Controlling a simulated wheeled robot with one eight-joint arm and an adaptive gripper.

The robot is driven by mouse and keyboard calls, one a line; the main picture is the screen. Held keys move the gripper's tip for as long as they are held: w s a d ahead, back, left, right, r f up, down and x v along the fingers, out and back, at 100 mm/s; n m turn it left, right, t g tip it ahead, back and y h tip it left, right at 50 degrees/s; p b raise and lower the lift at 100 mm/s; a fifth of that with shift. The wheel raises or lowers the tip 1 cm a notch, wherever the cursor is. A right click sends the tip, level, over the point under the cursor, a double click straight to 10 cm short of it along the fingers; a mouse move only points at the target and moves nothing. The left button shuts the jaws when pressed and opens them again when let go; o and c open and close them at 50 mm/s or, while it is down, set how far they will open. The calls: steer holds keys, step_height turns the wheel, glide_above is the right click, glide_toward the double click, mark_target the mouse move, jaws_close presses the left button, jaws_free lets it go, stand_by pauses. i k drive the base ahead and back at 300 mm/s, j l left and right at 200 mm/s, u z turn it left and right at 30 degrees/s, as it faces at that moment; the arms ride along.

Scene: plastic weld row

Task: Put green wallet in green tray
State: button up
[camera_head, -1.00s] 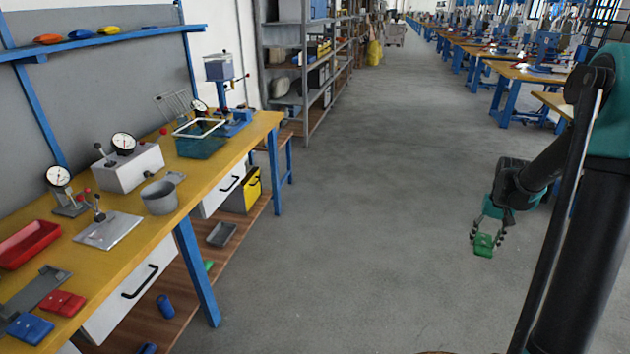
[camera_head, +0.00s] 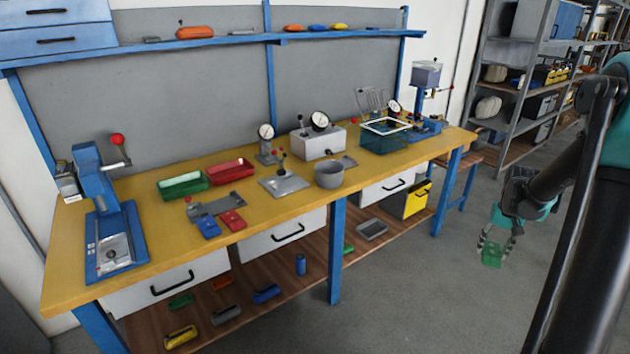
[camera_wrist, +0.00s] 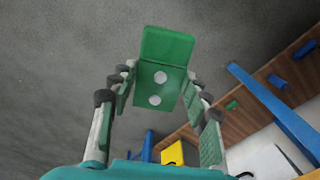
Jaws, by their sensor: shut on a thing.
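The green wallet (camera_head: 491,257) is held in my gripper (camera_head: 496,240), in the air over the grey floor to the right of the workbench. In the wrist view the wallet (camera_wrist: 167,68) shows between the fingers of my gripper (camera_wrist: 160,98), with two pale round studs on its face. The green tray (camera_head: 184,185) stands on the yellow bench top, left of the red tray (camera_head: 231,171). It looks empty. The tray is not in the wrist view.
A red wallet (camera_head: 232,220) and a blue wallet (camera_head: 209,227) lie in front of the trays. A blue press (camera_head: 107,217) stands at the bench's left end. A grey pot (camera_head: 329,175) and gauges stand to the right. Open floor (camera_head: 420,290) lies between bench and gripper.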

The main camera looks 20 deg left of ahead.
mark_target(184, 188)
steer(key=u, duration=1.75)
